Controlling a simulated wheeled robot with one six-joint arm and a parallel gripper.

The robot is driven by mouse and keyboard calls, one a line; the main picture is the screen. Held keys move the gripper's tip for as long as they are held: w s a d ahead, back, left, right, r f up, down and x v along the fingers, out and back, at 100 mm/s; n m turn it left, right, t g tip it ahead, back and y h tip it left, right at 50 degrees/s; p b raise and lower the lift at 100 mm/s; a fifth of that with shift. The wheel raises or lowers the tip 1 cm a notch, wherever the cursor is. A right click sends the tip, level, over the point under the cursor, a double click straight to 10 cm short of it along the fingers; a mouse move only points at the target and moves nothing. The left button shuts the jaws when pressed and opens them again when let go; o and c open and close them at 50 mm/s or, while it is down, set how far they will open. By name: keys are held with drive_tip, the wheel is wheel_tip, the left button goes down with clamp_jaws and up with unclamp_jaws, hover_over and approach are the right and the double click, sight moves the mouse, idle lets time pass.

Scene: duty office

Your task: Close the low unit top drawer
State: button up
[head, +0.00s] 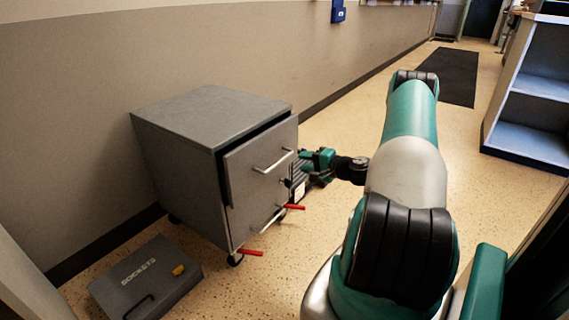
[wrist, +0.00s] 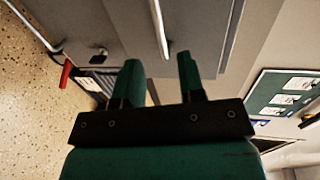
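The low unit (head: 180,150) is a grey drawer cabinet on casters by the wall. Its top drawer (head: 240,185) stands partly pulled out, with a dark gap behind its front. The drawer has a pale bar handle (head: 273,162), which also shows in the wrist view (wrist: 159,28). My gripper (head: 300,160) is just right of the drawer front, near the handle. In the wrist view my gripper (wrist: 160,75) has its two green fingers apart, with nothing between them. The handle lies ahead of the gap; I cannot tell whether it touches the fingers.
A second handle (head: 268,220) is lower on the unit. Red levers (head: 250,252) stick out near the casters. A grey case marked SOCKETS (head: 145,280) lies on the floor at left. A dark mat (head: 448,76) and shelving (head: 530,95) are farther right. Floor between is clear.

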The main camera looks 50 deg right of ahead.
sight(286, 158)
drive_tip(key=b+x, duration=0.2)
drive_tip(key=x, duration=0.7)
drive_tip(key=shift+a, duration=0.1)
clamp_jaws()
